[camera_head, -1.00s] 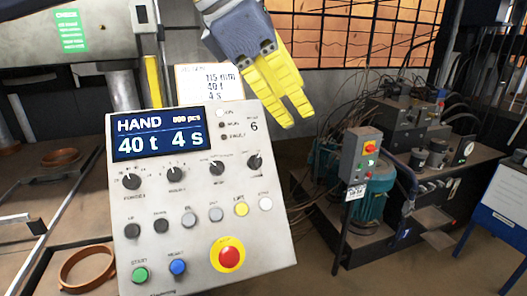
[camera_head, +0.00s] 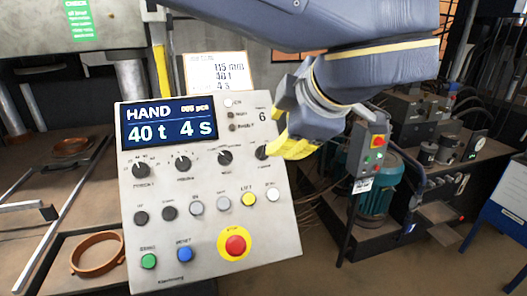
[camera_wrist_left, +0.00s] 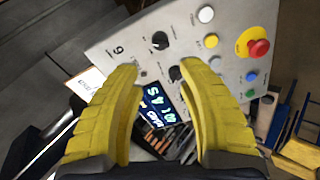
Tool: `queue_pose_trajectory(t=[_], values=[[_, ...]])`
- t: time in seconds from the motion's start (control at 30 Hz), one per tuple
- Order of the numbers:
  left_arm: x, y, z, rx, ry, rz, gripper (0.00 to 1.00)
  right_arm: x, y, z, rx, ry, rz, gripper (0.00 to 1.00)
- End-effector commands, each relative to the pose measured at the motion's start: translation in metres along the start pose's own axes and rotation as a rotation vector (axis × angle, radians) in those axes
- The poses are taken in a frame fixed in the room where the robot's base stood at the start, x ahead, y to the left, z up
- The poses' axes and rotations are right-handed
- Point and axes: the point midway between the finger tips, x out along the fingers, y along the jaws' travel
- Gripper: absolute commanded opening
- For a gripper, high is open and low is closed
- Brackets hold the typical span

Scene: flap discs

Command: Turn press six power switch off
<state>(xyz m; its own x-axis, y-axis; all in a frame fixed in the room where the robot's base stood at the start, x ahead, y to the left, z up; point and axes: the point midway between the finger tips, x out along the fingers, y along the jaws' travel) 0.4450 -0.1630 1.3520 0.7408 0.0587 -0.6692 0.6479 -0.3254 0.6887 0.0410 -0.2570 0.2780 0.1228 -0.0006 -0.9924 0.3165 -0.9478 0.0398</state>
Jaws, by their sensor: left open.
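The press control panel (camera_head: 205,200) faces me, with the number 6 at its upper right and a lit display reading HAND, 40 t, 4 s. The dark rotary knob (camera_head: 263,152) below the 6 sits at the right end of the knob row; its label is too small to read. My left gripper (camera_head: 281,143) is open and empty beside this knob, its yellow fingers pointing at the panel. In the left wrist view, the knob (camera_wrist_left: 160,40) shows in the gap between the fingertips, slightly beyond them. My right gripper is not in view.
Several coloured buttons and a red stop button (camera_head: 235,245) lie lower on the panel. A post-mounted switch box (camera_head: 374,146) stands at the right, before a green motor (camera_head: 377,190). A copper ring (camera_head: 97,253) lies at the left.

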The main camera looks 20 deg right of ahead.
Motion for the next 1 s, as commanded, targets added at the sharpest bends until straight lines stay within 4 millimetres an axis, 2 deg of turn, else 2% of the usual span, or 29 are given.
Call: queue_pose_trajectory(t=[0.1, 0.5, 0.7, 1.0], values=[[0.024, -0.001, 0.0, -0.001, -0.001, -0.005, 0.39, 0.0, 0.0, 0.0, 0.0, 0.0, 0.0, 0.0], [0.092, -0.001, 0.001, -0.001, -0.003, -0.004, 0.39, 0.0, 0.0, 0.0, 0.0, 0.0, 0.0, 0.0], [0.115, -0.001, 0.001, 0.0, -0.002, -0.003, 0.39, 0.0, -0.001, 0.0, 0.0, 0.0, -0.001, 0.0], [0.129, -0.001, 0.001, 0.0, -0.002, -0.001, 0.39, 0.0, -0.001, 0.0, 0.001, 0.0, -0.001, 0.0]])
